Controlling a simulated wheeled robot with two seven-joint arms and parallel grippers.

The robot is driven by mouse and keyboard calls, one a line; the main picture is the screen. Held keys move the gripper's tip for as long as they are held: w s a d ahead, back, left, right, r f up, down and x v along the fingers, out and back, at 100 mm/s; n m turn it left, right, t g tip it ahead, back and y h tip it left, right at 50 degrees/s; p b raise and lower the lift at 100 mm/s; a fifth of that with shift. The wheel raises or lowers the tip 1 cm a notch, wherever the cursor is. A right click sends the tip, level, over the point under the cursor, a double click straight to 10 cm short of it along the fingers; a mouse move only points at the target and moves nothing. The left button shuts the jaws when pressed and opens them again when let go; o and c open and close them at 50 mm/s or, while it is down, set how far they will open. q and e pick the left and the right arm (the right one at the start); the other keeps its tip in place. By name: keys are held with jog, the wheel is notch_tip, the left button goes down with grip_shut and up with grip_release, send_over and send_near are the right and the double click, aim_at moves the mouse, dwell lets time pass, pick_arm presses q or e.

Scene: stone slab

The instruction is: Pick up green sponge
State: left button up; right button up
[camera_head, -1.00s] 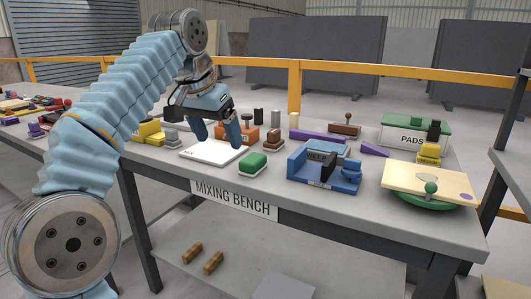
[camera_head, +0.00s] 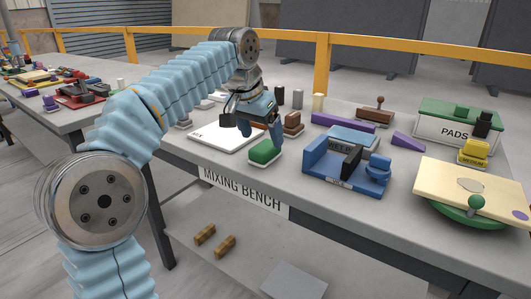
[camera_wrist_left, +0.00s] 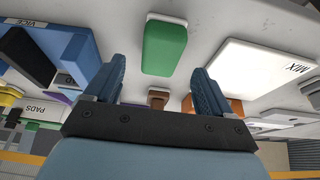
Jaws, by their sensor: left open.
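The green sponge (camera_head: 265,151) is a small block with a white base, lying on the mixing bench (camera_head: 300,205) near its front edge. My left gripper (camera_head: 261,133) is above and just behind it, fingers pointing down, open and empty. In the left wrist view, the green sponge (camera_wrist_left: 164,45) lies beyond and between the two spread blue fingers (camera_wrist_left: 160,85), apart from them. My right gripper is not in view.
A white board (camera_head: 225,136) lies left of the sponge, and a blue fixture (camera_head: 345,170) stands to its right. A brown block (camera_head: 293,123) is close behind. A green-lidded PADS box (camera_head: 457,128) and a cream board (camera_head: 470,190) are at the right.

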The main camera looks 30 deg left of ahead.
aim_at(266, 145)
pick_arm(q)
jog(key=x, duration=0.5)
jog(key=shift+a, duration=0.1)
jog(key=c, duration=1)
jog(key=shift+c, duration=0.2)
jog(key=shift+r, duration=0.1)
jog(key=shift+r, duration=0.25)
notch_tip(266, 145, up, 3)
jog(key=shift+f, duration=0.1)
jog(key=s+d+r, duration=0.9)
jog(key=d, duration=0.2)
jog(key=shift+r, duration=0.25)
